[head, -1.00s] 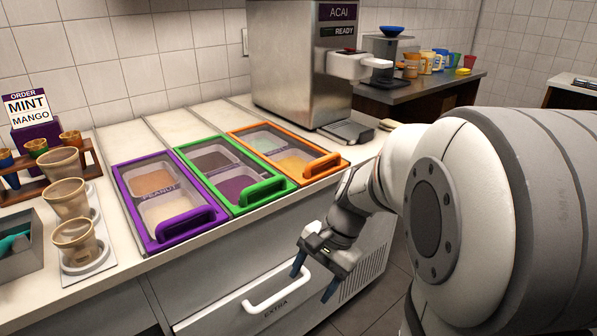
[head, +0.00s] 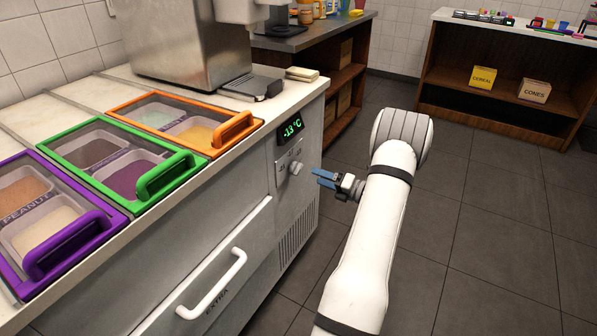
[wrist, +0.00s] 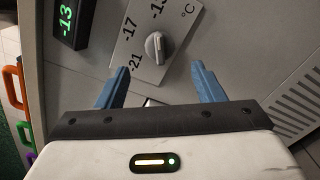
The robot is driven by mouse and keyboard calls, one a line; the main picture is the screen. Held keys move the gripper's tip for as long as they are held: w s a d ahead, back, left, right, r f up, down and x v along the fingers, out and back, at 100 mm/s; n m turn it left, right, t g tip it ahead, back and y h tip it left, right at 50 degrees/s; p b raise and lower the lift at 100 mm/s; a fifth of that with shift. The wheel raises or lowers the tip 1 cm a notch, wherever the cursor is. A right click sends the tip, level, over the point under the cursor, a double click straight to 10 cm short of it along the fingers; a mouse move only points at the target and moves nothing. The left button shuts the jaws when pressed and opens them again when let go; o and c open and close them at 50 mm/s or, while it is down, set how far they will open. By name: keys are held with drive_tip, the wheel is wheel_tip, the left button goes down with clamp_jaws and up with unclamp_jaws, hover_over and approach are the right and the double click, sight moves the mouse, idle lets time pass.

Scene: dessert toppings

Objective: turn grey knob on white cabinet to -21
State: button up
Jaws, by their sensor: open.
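In the wrist view the knob (wrist: 156,46) sits on a plate (wrist: 140,30) marked -17 and -21, with another mark partly covered or cut off.
A drawer with a white handle (head: 213,285) marked EXTRA is left of my gripper. Purple, green and orange lidded bins (head: 200,123) lie on the counter above. Vent slots (head: 293,238) are low on the cabinet. The floor to the right is clear.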

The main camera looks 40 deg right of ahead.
sight(300, 170)
drive_tip(key=b+x, duration=0.1)
drive_tip(key=x, duration=0.6)
drive_tip(key=shift+w+a+b, duration=0.1)
drive_tip(key=shift+w+b, duration=0.1)
drive_tip(key=shift+b, duration=0.15)
drive_tip(key=c, duration=0.9)
drive_tip(key=shift+a, duration=0.2)
drive_tip(key=shift+c, duration=0.3)
drive_tip(key=shift+d, duration=0.1)
